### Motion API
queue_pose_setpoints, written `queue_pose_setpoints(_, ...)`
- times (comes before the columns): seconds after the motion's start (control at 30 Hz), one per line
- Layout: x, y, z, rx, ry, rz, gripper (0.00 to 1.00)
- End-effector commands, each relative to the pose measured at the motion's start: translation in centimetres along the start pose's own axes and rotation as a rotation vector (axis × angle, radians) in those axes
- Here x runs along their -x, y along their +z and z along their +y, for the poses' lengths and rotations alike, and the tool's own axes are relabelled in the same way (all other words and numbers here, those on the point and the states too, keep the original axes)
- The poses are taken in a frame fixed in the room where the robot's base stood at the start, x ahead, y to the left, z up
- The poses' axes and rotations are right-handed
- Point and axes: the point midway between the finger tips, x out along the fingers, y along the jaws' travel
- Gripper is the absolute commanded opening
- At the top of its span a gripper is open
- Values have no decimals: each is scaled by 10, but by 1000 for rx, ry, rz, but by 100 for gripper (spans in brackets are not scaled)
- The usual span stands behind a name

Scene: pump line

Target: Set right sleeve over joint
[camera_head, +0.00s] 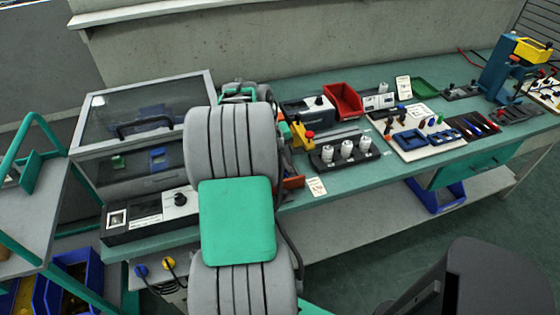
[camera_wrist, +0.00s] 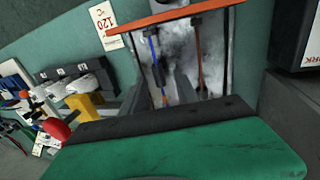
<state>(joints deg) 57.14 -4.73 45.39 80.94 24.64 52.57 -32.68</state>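In the wrist view an orange-edged frame (camera_wrist: 178,16) carries two wires over a smoky grey-white background. The left wire (camera_wrist: 151,45) is blue, with a dark sleeve (camera_wrist: 158,75) on its lower part. The right wire (camera_wrist: 199,55) is brown-red, with dark pieces near its top and low down; I cannot tell which is the right sleeve or where the joint lies. My gripper (camera_wrist: 163,90) shows two grey fingers apart, with nothing clearly between them; it looks open, just below the wires. In the head view my arm hides the gripper and most of the frame, whose orange edge (camera_head: 293,182) shows.
A white 120 °C label (camera_wrist: 105,22) lies left of the frame. A yellow block with a red knob (camera_head: 302,135) and a black tray with white spools (camera_head: 345,152) stand nearby. A clear-lidded cabinet (camera_head: 140,130) is left; a red bin (camera_head: 343,101) is behind. A dark box (camera_wrist: 298,40) stands right.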

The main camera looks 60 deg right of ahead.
Motion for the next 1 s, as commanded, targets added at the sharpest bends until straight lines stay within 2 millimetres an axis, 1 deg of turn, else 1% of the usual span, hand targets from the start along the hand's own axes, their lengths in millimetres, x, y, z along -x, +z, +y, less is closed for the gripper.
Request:
queue_pose_setpoints(0.17, 0, 0, 1, -2, 0, 0, 37)
queue_pose_setpoints(0.6, 0, 0, 1, -3, 0, 0, 2)
queue_pose_setpoints(0.63, 0, 0, 1, -3, 0, 0, 0)
queue_pose_setpoints(1.0, 0, 0, 1, -3, 0, 0, 0)
